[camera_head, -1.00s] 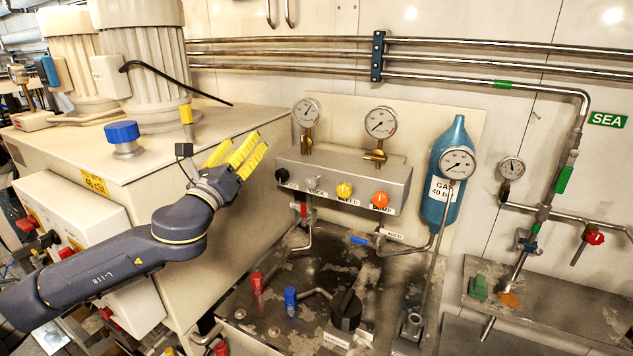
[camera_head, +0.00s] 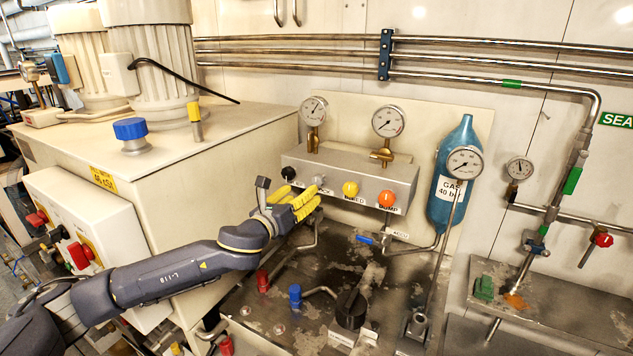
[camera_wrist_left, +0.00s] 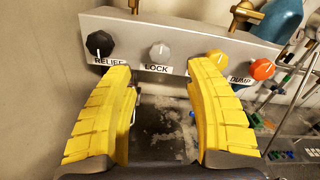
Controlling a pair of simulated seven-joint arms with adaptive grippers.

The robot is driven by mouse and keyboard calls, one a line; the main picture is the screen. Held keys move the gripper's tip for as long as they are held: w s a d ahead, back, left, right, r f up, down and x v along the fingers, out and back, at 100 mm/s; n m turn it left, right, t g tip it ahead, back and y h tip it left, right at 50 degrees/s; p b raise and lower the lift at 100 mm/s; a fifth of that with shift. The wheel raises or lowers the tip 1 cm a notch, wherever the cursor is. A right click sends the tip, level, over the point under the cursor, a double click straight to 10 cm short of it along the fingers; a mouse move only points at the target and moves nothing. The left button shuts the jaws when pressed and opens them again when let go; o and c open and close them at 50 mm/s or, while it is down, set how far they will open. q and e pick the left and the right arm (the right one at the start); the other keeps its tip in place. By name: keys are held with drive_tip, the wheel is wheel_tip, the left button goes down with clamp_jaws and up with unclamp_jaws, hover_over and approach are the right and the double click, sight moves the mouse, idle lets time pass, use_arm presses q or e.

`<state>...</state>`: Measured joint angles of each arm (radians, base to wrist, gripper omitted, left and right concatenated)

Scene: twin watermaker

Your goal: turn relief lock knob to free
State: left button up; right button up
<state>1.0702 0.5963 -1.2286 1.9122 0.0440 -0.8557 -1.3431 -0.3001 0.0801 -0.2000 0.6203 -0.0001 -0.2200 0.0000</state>
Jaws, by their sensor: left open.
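The grey knob (camera_wrist_left: 160,52) labelled LOCK is on the front of the grey valve block (camera_head: 345,171), with its white pointer line roughly upright. In the head view this knob (camera_head: 318,180) is just above my fingertips. The black knob (camera_wrist_left: 99,43) labelled RELIEF is to its left. My left gripper (camera_wrist_left: 160,78) is open and empty, its yellow fingers spread below and to either side of the LOCK knob, apart from it. In the head view the left gripper (camera_head: 303,201) is just in front of the block. My right gripper is not in view.
A yellow knob (camera_head: 350,189) and an orange knob (camera_head: 386,199) labelled DUMP are further right on the block. Gauges (camera_head: 388,122) stand above it. Below are red (camera_head: 263,281) and blue (camera_head: 295,296) fittings and a large black knob (camera_head: 351,308). A beige cabinet (camera_head: 215,195) is left.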

sight(315, 181)
use_arm(q)
drive_tip(key=shift+x, duration=4.4)
drive_tip(key=shift+r, duration=0.1)
drive_tip(key=shift+c, duration=0.5)
clamp_jaws()
